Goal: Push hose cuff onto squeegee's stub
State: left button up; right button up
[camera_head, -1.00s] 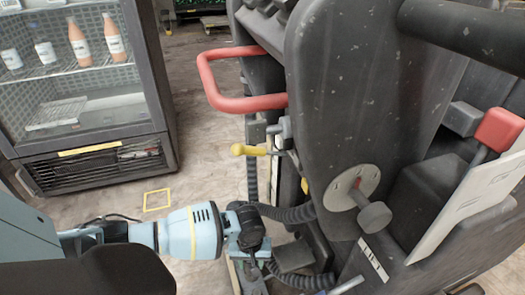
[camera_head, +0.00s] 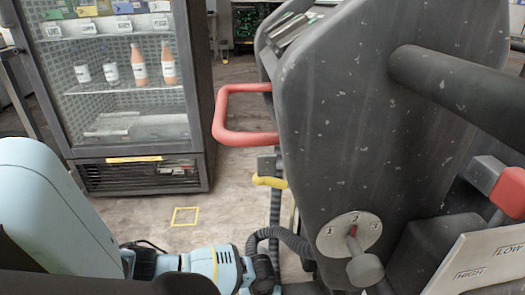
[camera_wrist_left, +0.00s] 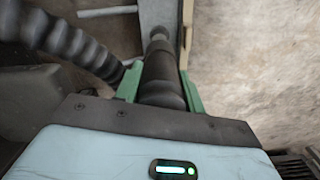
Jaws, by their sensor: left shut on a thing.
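In the left wrist view, my left gripper (camera_wrist_left: 160,88) is shut on the dark hose cuff (camera_wrist_left: 160,72), with a green finger on each side of it. A narrower grey piece, which looks like the squeegee's stub (camera_wrist_left: 158,36), lies in line just beyond the cuff's far end. I cannot tell whether the cuff is over it or only touching. The ribbed black hose (camera_wrist_left: 72,42) curves away to the left, and it also shows in the head view (camera_head: 293,242). My right gripper is not in view.
A glass-door fridge (camera_head: 125,90) stands at left. Floor with a yellow square (camera_head: 185,216) is clear between them.

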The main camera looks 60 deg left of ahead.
pick_arm(q)
jog(key=shift+p, duration=0.3)
jog(key=shift+f+b, duration=1.45)
jog(key=shift+f, duration=1.45)
